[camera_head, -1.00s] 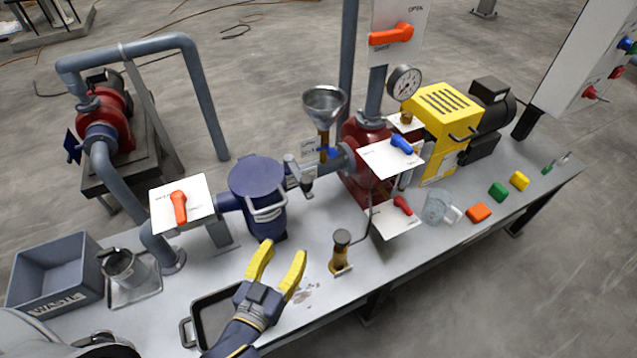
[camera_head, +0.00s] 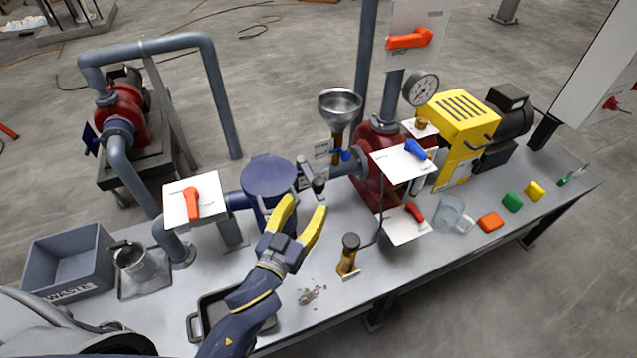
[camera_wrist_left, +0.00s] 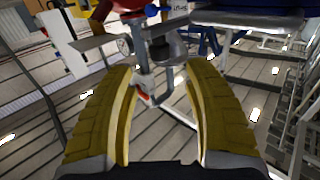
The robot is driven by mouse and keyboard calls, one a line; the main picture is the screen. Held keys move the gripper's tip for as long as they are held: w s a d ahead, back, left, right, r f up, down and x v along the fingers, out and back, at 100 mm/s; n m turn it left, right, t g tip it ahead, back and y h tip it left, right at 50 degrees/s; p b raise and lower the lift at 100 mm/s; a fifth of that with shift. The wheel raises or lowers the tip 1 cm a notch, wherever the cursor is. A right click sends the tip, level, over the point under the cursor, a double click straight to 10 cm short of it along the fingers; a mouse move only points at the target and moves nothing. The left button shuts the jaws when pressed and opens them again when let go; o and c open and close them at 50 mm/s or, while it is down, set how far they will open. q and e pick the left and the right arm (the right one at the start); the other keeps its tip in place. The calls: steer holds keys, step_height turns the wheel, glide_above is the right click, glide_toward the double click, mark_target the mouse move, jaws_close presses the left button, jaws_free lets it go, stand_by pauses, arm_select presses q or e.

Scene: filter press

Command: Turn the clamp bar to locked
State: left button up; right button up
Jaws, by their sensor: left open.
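The blue filter vessel (camera_head: 268,178) with its flat lid stands on the bench. The pale bar seen earlier on its front, perhaps the clamp bar, is now hidden behind my left gripper, so I cannot tell its position. My left gripper (camera_head: 303,203) is open and empty, with yellow fingers, in front of the vessel's right side. A grey fitting (camera_head: 313,178) stands just beyond the fingertips. In the left wrist view, the open fingers (camera_wrist_left: 160,66) have a grey fitting (camera_wrist_left: 158,48) between and beyond them. My right gripper is not in view.
A tray (camera_head: 196,318) lies under my forearm. The grey waste bin (camera_head: 65,262) is at left. A funnel (camera_head: 340,103) and red pump (camera_head: 372,165) stand behind.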

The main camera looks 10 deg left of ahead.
mark_target(316, 188)
arm_select(q)
steer(key=shift+w+d, duration=0.2)
steer(key=shift+w, duration=1.2)
steer(key=shift+w+d, duration=0.25)
steer(key=shift+w, duration=1.2)
steer(key=shift+w+d, duration=0.2)
steer(key=shift+w, duration=1.2)
jaws_close()
